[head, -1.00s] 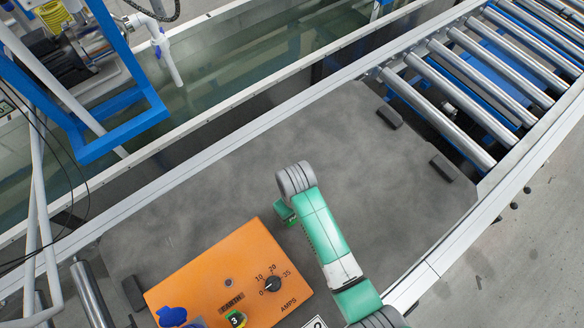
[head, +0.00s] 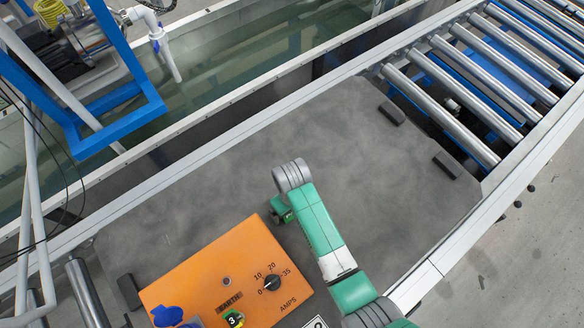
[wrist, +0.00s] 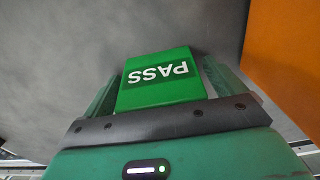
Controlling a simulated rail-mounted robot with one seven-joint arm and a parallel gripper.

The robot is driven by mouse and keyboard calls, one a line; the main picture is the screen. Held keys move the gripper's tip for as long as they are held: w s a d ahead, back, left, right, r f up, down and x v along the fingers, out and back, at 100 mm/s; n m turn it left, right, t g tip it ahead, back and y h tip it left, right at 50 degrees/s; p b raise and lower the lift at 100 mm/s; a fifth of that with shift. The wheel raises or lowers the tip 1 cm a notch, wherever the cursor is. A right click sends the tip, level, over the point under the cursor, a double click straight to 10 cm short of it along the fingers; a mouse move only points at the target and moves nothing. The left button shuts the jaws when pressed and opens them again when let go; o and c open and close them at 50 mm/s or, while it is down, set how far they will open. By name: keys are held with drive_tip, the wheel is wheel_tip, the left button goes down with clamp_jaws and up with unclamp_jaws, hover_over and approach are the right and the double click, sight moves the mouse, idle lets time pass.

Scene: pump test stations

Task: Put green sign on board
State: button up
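The green sign (wrist: 160,78), with white "PASS" lettering that reads upside down, sits between the fingers of my gripper (wrist: 165,85) in the wrist view. Both fingers appear to touch its sides. In the head view my gripper (head: 282,211) is small and mostly covered by my wrist, just right of the top corner of an orange panel (head: 205,270). The sign is hard to make out there. The orange panel carries a black dial marked AMPS, an EARTH label and a blue cover. I cannot tell which surface is the task's board.
The orange panel lies on a grey slab (head: 370,150) with dark blocks near its corners. Bare slab lies above and right of my gripper. A roller conveyor (head: 470,80) runs to the upper right. A water tank (head: 250,60) and blue frame (head: 120,125) stand beyond the rail.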

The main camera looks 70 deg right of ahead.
drive_tip(key=shift+r, duration=0.15)
wheel_tip(320, 180, up, 12)
drive_tip(key=p, duration=0.4)
drive_tip(key=w+a+r+n+t+h, duration=0.1)
drive_tip(key=w+a+r+t+h, duration=0.15)
drive_tip(key=w+r, duration=0.55)
drive_tip(key=w+a+r+n+t+h, duration=0.15)
drive_tip(key=w+r+t, duration=0.25)
drive_tip(key=w+r, duration=0.45)
drive_tip(key=w+a+r+n+t+h, duration=0.1)
drive_tip(key=w+a+r+t, duration=0.25)
drive_tip(key=w+r, duration=0.45)
drive_tip(key=a+r+n+t, duration=0.1)
drive_tip(key=a+r+t, duration=0.3)
drive_tip(key=r, duration=0.5)
drive_tip(key=a+r+t, duration=0.2)
drive_tip(key=a+r, duration=0.4)
drive_tip(key=r, duration=0.4)
drive_tip(key=s+a+r+n+t+y, duration=0.1)
drive_tip(key=s+a+r+t+y, duration=0.1)
drive_tip(key=s+a+r+t, duration=0.2)
drive_tip(key=s+a+r+n+t+y, duration=0.1)
drive_tip(key=s+a+r+t+y, duration=0.2)
drive_tip(key=a+r, duration=0.6)
drive_tip(key=s+r+t, duration=0.2)
drive_tip(key=s+r, duration=0.1)
drive_tip(key=r, duration=0.4)
drive_tip(key=shift+s+a+n, duration=0.2)
drive_tip(key=shift+a+n, duration=0.15)
drive_tip(key=shift+a, duration=0.05)
